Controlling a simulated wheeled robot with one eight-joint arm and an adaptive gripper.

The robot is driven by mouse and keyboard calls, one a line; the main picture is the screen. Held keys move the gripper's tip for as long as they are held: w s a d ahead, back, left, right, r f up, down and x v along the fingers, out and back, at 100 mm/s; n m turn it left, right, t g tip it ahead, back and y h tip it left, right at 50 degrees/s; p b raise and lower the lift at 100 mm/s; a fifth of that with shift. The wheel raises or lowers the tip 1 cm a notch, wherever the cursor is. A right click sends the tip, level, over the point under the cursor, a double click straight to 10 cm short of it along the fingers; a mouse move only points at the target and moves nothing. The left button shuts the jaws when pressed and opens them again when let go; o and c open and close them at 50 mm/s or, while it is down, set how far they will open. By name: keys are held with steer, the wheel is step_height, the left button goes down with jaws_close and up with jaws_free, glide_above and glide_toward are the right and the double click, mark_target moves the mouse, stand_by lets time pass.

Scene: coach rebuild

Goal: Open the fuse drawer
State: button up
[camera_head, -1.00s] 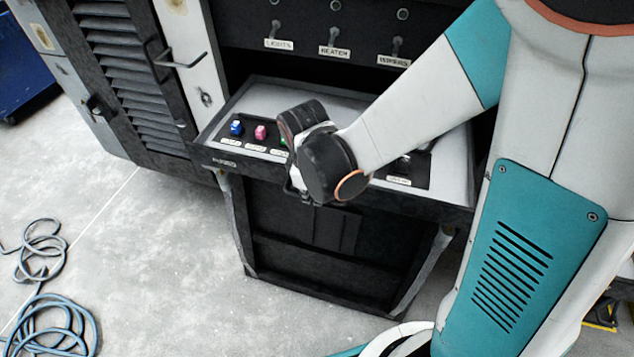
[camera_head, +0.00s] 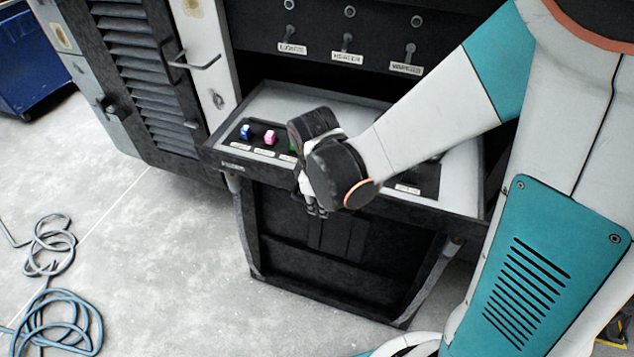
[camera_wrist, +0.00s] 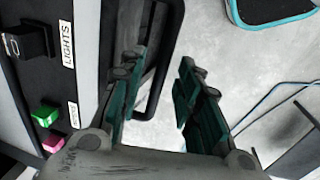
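My gripper (camera_head: 316,210) is at the drawer's front edge and hides the handle in the head view. In the wrist view my gripper (camera_wrist: 158,68) is open, its teal-padded fingers spread. The black loop handle (camera_wrist: 171,45) shows between the fingers, nearer the left one. I cannot tell whether they touch it.
Labelled switches (camera_head: 347,42) line the panel above the drawer. A louvred door (camera_head: 140,70) with a bar handle is at the left. Hoses (camera_head: 60,320) lie on the floor at left, and a blue bin (camera_head: 30,60) stands behind. Floor before the drawer is clear.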

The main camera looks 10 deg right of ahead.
step_height(320, 180, up, 12)
steer(key=s+a, duration=0.1)
steer(key=s, duration=0.1)
stand_by(0.4)
steer(key=shift+a+f, duration=0.1)
steer(key=s+d+r+m+t+y, duration=0.1)
steer(key=s+d+r+m+t, duration=0.4)
steer(key=s+d+m, duration=0.3)
steer(key=m, duration=0.3)
steer(key=shift+r, duration=0.35)
